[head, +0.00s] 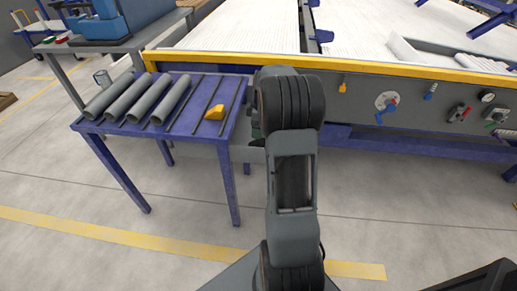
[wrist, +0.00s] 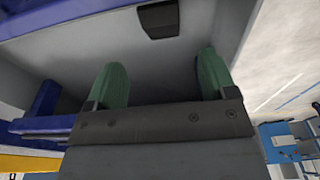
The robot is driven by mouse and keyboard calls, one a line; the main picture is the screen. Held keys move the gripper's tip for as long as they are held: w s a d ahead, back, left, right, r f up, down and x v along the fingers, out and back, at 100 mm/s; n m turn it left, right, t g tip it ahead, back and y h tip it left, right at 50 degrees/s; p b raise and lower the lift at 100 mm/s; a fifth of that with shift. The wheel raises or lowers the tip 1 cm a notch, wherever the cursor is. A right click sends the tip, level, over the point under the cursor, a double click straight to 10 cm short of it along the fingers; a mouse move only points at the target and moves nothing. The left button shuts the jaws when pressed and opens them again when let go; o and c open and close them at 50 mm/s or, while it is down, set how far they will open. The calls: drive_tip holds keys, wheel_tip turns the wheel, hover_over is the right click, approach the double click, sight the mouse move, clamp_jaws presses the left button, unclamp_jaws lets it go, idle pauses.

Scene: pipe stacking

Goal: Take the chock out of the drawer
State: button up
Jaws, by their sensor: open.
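My gripper (wrist: 162,64) is open, its two green fingers apart with nothing between them. In the wrist view the fingers reach over a plain grey surface, seemingly part of the drawer (wrist: 70,62). A small dark block (wrist: 158,19) sits on that grey surface beyond the fingertips; I cannot tell whether it is a handle or a chock. In the head view my arm hides most of the gripper and drawer, beside the right end of the blue table. A yellow wedge-shaped chock (head: 215,112) lies on top of that table.
Several grey pipes (head: 137,98) lie side by side on the blue table (head: 228,150). A long machine with a yellow rail (head: 380,67) and a control panel (head: 415,103) stands behind and right. A workbench (head: 110,43) is at the back left. The floor in front is clear.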

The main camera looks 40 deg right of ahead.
sight(256, 142)
drive_tip(key=shift+w+a+f+b, duration=0.15)
drive_tip(key=shift+f+b, duration=0.55)
drive_tip(key=shift+f, duration=1.4)
drive_tip(key=shift+w+a+f+b, duration=0.2)
drive_tip(key=shift+f+b, duration=0.5)
drive_tip(key=shift+f, duration=1.4)
drive_tip(key=shift+s, duration=0.2)
drive_tip(key=c, duration=1)
